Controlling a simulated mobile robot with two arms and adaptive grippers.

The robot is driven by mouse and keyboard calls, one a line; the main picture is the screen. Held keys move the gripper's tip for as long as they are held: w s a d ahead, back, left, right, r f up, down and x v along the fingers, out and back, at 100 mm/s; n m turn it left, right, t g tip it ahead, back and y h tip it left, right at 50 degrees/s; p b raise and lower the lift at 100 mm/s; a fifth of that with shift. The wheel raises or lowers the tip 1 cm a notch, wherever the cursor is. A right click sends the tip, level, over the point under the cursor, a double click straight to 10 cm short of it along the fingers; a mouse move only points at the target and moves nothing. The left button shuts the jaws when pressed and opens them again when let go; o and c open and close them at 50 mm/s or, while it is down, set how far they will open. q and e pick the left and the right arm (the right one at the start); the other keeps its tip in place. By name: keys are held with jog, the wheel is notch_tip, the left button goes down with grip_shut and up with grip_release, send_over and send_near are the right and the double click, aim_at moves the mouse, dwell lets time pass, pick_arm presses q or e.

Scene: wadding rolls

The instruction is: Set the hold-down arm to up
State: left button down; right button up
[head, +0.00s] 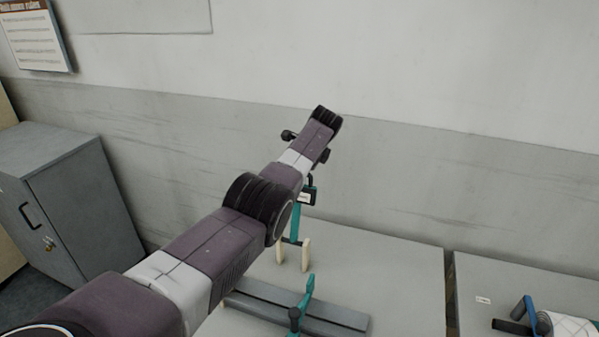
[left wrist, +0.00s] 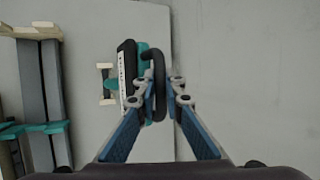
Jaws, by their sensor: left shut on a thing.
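The teal hold-down arm (head: 295,224) stands on the grey table in the head view, with a black handle and white label (head: 307,196) at its top. Cream prongs (head: 305,254) show at its lower end. In the left wrist view, the black loop handle (left wrist: 158,72) is between the fingers of my left gripper (left wrist: 165,88), which is shut on it. The labelled black and teal head (left wrist: 127,72) is just left of the fingers. My own arm hides the gripper in the head view. My right gripper is not in view.
Grey rails (head: 340,318) lie on the table, with another teal arm (head: 302,300) across them. A second table at right holds a white roll (head: 568,326) with blue and black parts. A grey cabinet (head: 75,200) stands at left. The wall is close behind.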

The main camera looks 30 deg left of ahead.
pick_arm(q)
jog(key=c, duration=2.4)
grip_release()
jog(key=o, duration=0.4)
jog(key=shift+w+f, duration=0.15)
jog(key=shift+w, duration=0.05)
jog(key=shift+s+d+r, duration=0.15)
jog(key=shift+d+r, duration=0.15)
jog(key=shift+r, duration=0.35)
jog(key=v, duration=1)
jog(key=shift+s+d+r, duration=0.15)
jog(key=shift+s+r, duration=0.05)
jog(key=shift+r, duration=0.1)
